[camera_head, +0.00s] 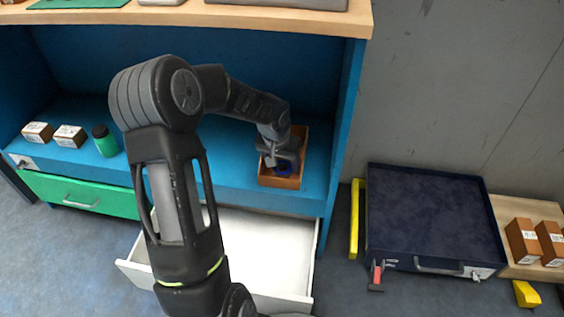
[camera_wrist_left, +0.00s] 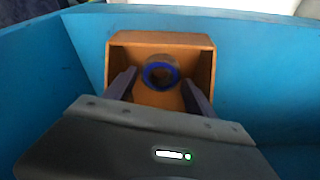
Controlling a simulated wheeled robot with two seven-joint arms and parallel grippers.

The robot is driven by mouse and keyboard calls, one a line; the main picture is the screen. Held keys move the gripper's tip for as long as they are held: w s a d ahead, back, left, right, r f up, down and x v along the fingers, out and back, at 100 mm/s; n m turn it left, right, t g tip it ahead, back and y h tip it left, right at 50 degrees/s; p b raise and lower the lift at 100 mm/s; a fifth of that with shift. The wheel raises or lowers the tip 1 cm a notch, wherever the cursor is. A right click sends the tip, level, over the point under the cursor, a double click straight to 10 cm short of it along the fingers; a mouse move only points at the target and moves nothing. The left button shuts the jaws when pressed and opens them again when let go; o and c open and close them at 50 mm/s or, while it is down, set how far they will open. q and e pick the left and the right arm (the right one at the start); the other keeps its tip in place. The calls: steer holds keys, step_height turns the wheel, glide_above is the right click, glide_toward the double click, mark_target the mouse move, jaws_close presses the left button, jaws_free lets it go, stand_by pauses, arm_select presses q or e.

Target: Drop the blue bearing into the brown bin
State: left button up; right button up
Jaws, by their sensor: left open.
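The brown bin (camera_head: 298,146) stands on the blue shelf at the right end of the cabinet. It also shows in the left wrist view (camera_wrist_left: 204,58). The blue bearing (camera_head: 284,168) is a blue ring inside the bin. In the left wrist view the bearing (camera_wrist_left: 160,73) shows between the two fingers and past their tips. My left gripper (camera_head: 276,162) is over the bin. In the left wrist view the left gripper's fingers (camera_wrist_left: 153,88) are apart, with a gap on either side of the ring. Its arm hides part of the bin. My right gripper is not in view.
Small boxes (camera_head: 70,136) and a green bottle (camera_head: 105,141) stand on the shelf (camera_head: 228,180) at left. A white drawer (camera_head: 262,250) is pulled out below it. A dark blue case (camera_head: 432,215) stands at right. The cabinet's side wall (camera_head: 346,120) is close to the bin.

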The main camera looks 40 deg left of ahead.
arm_select(q)
steer(key=shift+r+p, duration=0.4)
steer(key=shift+r, duration=0.1)
steer(key=p+v, duration=0.4)
steer(key=v, duration=0.8)
steer(key=shift+p, duration=0.3)
steer(key=shift+r, duration=0.1)
